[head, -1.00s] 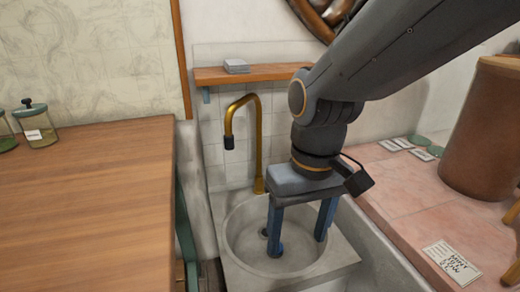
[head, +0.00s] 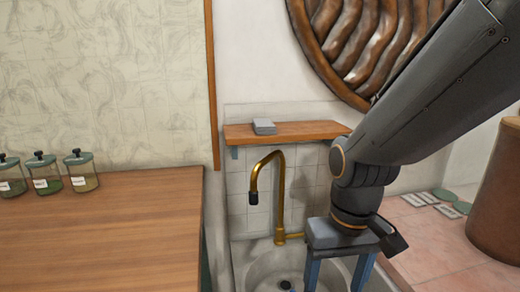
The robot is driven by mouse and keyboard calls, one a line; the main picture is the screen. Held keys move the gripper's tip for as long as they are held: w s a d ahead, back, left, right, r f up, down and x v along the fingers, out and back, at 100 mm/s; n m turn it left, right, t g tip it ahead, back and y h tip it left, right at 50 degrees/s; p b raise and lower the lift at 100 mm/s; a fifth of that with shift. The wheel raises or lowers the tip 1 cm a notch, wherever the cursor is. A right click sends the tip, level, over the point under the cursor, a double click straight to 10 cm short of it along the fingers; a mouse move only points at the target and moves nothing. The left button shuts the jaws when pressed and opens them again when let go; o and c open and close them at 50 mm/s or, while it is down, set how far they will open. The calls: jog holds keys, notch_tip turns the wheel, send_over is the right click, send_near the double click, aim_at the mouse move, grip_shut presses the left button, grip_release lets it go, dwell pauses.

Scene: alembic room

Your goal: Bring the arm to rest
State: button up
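My gripper (head: 337,278) hangs pointing down at the end of my arm, over the round sink (head: 262,268). Its two blue fingers stand wide apart, with nothing seen between them. The fingertips are cut off by the bottom edge of the view. My arm reaches in from the upper right.
A brass tap (head: 281,200) stands just left of my gripper, below a wooden shelf (head: 275,133) with a grey stack (head: 264,127). A wooden counter (head: 110,235) with several jars (head: 81,172) lies left. A pink tiled counter (head: 425,245) with a brown container (head: 500,195) lies right.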

jog(key=d+r+m+p, duration=0.1)
jog(key=d+r+p, duration=0.4)
jog(key=p, duration=0.4)
jog(key=shift+s+d+r+m, duration=0.15)
jog(key=shift+s+d+m, duration=0.15)
jog(key=shift+d, duration=0.05)
